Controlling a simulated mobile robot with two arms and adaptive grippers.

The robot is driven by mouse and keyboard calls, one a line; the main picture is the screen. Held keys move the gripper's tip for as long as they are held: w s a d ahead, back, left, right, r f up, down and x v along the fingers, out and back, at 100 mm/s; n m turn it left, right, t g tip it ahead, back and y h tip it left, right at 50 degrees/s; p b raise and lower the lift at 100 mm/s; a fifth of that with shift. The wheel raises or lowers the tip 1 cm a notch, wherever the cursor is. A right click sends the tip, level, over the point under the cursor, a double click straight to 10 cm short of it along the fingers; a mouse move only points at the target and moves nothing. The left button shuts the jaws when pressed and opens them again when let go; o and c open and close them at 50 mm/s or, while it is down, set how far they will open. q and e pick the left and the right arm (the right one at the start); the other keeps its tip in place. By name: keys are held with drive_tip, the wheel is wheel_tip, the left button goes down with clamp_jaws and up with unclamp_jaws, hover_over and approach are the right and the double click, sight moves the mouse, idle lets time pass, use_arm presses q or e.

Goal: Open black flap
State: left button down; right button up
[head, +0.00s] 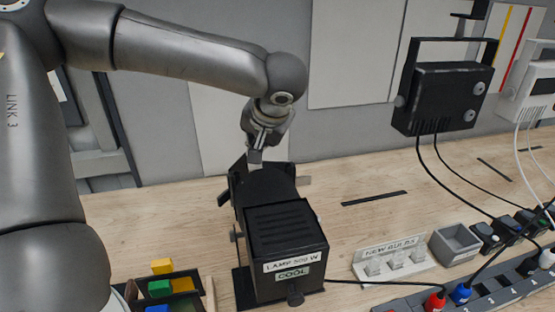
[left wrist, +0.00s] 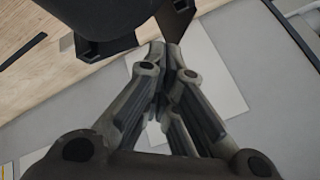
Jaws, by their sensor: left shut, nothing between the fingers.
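A black lamp (head: 287,234) labelled "LAMP 500 W" and "COOL" stands on the wooden bench, its labelled end toward me. My left gripper (head: 255,158) points down at the lamp's far end, beside the flaps. In the left wrist view its fingers (left wrist: 164,52) are together and empty. A dark flap (left wrist: 176,16) lies right at the fingertips; I cannot tell whether they touch. The lamp's far face is hidden. My right gripper is not in view.
A second black lamp (head: 443,97) and a white one (head: 530,88) are at the back right, with hanging cables. A tray of coloured blocks (head: 187,287) is left.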

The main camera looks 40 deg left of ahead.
use_arm(q)
drive_tip(key=shift+w+d, duration=0.1)
drive_tip(key=shift+a+f, duration=0.25)
drive_tip(key=shift+a, duration=0.05)
drive_tip(key=p, duration=0.3)
approach(247, 166)
drive_tip(key=x, duration=0.4)
drive_tip(key=shift+w+a+f, duration=0.25)
drive_tip(key=shift+f, duration=0.3)
drive_tip(key=shift+a+b, duration=0.1)
drive_tip(key=shift+b, duration=0.2)
